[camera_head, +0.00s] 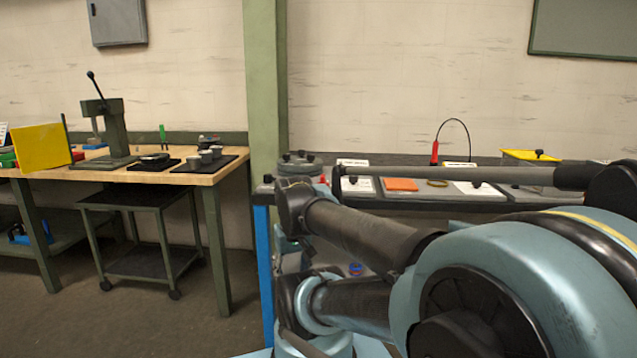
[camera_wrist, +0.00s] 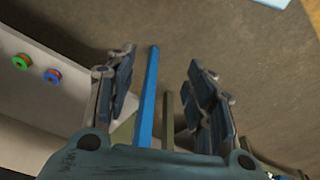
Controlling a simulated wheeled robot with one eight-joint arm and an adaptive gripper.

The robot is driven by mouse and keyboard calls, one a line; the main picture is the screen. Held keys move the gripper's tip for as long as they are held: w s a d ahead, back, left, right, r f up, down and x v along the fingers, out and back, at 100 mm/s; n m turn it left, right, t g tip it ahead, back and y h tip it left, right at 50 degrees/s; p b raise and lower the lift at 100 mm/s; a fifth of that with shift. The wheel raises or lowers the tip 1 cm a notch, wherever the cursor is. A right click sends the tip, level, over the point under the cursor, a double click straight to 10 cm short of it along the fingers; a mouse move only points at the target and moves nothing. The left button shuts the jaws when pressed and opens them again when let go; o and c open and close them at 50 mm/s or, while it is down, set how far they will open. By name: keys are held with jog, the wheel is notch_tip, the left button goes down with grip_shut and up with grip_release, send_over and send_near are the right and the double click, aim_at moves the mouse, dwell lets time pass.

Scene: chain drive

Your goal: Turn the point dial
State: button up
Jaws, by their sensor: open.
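I cannot make out for sure which part is the point dial. A small blue round part (camera_head: 356,268) shows low behind my arm in the head view. My gripper cannot be made out clearly there.
A blue post (camera_wrist: 148,95) appears between my fingers; a blue bench leg (camera_head: 264,275) stands left of my arm. The right bench holds an orange pad (camera_head: 401,184) and a red-handled tool (camera_head: 435,152). A wooden workbench (camera_head: 215,175) is at left, with open floor before it.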

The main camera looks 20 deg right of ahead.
jog(key=w+d+r+m+g, duration=0.1)
jog(key=w+d+r+m, duration=0.55)
jog(key=w+r, duration=0.35)
jog(key=w+d+r+m, duration=0.5)
jog(key=w+r+m, duration=0.3)
jog(key=r, duration=0.4)
jog(key=w+d+r+m, duration=0.3)
jog(key=w+d+m, duration=0.1)
jog(key=d, duration=0.3)
jog(key=w+d+r+m+g, duration=0.1)
jog(key=w+d+r+m, duration=0.35)
jog(key=d, duration=0.25)
jog(key=w+d+r+m, duration=0.3)
jog(key=w+d, duration=0.2)
jog(key=d, duration=0.2)
jog(key=f, duration=1.7)
jog(key=shift+s+d+f, duration=0.15)
jog(key=shift+s+f, duration=0.05)
jog(key=shift+f, duration=0.1)
jog(key=c, duration=1.1)
